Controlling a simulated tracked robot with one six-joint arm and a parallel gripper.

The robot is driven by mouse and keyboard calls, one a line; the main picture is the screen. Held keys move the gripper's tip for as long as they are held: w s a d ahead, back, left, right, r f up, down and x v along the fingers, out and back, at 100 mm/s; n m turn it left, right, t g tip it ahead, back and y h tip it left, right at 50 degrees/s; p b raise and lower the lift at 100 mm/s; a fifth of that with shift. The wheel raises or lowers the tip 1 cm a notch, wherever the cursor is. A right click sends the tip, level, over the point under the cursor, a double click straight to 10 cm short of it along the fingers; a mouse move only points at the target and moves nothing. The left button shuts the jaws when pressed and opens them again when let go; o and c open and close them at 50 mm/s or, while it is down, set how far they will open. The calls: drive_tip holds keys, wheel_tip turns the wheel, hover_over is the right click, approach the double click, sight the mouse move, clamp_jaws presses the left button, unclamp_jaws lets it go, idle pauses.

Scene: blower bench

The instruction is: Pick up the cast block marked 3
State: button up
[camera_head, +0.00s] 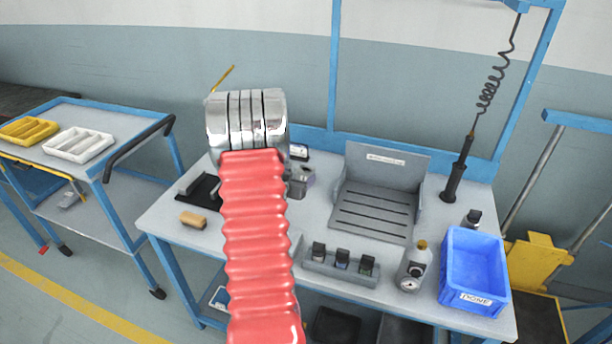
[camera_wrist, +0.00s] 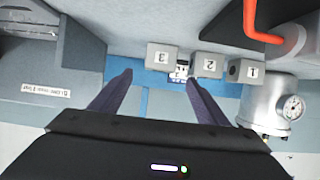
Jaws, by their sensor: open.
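The cast block marked 3 (camera_wrist: 161,58) is a small grey block in the upper middle of the wrist view, its number facing the camera. It lies in the picture just beyond the tips of my gripper (camera_wrist: 159,78). The gripper's two dark fingers are spread apart with nothing between them. The block marked 2 (camera_wrist: 208,66) and the block marked 1 (camera_wrist: 243,71) stand in a row to its right. In the head view my arm covers the gripper, and I cannot make out the numbered blocks there.
A grey labelled fixture (camera_wrist: 45,65) is at the left. On the bench stand a slotted grey fixture (camera_head: 375,212), a vial rack (camera_head: 340,271) and a blue bin (camera_head: 474,270) marked DONE.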

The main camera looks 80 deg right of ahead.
sight(305, 171)
drive_tip(key=shift+x, duration=1.85)
drive_tip(key=shift+x, duration=2.75)
drive_tip(key=shift+c, duration=0.2)
drive_tip(key=shift+r, duration=0.1)
drive_tip(key=c, duration=1.4)
